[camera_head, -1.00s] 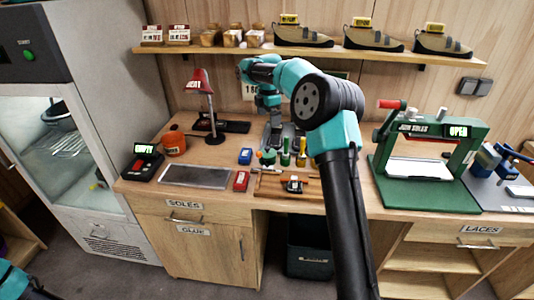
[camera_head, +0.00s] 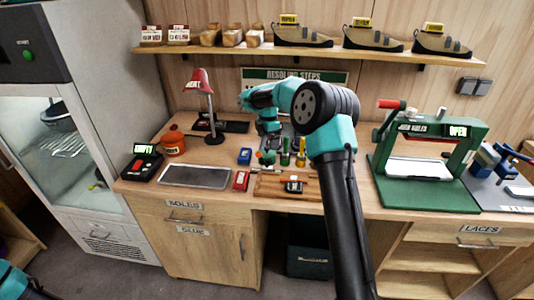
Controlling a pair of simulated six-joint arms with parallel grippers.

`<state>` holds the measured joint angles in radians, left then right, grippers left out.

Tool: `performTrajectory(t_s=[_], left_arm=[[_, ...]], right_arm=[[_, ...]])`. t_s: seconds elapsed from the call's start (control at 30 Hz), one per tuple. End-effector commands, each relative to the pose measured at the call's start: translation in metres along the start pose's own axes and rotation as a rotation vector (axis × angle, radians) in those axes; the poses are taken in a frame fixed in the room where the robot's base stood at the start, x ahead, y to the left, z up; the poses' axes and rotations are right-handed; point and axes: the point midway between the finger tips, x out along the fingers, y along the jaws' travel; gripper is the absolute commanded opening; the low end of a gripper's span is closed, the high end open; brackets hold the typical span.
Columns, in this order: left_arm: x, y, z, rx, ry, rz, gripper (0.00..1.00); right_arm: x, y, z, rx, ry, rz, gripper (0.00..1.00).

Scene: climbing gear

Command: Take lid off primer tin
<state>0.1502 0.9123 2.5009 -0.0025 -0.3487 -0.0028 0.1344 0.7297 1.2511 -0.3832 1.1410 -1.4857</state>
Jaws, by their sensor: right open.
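I cannot tell for sure which container is the primer tin; labels are too small to read. Candidates on the workbench are a small blue container (camera_head: 244,156), a red one (camera_head: 240,180) and an orange pot (camera_head: 173,144). My right gripper (camera_head: 268,148) points down over the middle of the bench, just right of the blue container, close to a small green-topped item (camera_head: 266,158). It is small in view, open, and nothing shows held in it. My left arm shows only at the lower left corner; its gripper is out of view.
A red lamp (camera_head: 202,82) stands behind a grey metal plate (camera_head: 195,176). Green and yellow upright items (camera_head: 285,151) stand right of my right gripper, with a wooden tray (camera_head: 268,190) in front. A green press (camera_head: 425,195) stands at the right. A shelf of shoes hangs above.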

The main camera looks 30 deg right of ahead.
Motion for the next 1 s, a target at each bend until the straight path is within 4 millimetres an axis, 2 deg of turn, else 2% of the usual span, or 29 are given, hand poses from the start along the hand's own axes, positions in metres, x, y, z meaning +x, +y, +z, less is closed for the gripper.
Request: performTrajectory(t_s=[0.17,0.47,1.0], left_arm=[[0.000,0.000,0.000,0.000,0.000,0.000,0.71],[0.000,0.000,0.000,0.000,0.000,0.000,0.71],[0.000,0.000,0.000,0.000,0.000,0.000,0.71]], right_arm=[[0.013,-0.002,-0.001,0.000,0.000,-0.002,1.00],[0.049,-0.004,-0.001,0.000,0.000,-0.001,1.00],[0.051,-0.004,-0.001,0.000,0.000,0.000,0.99]])
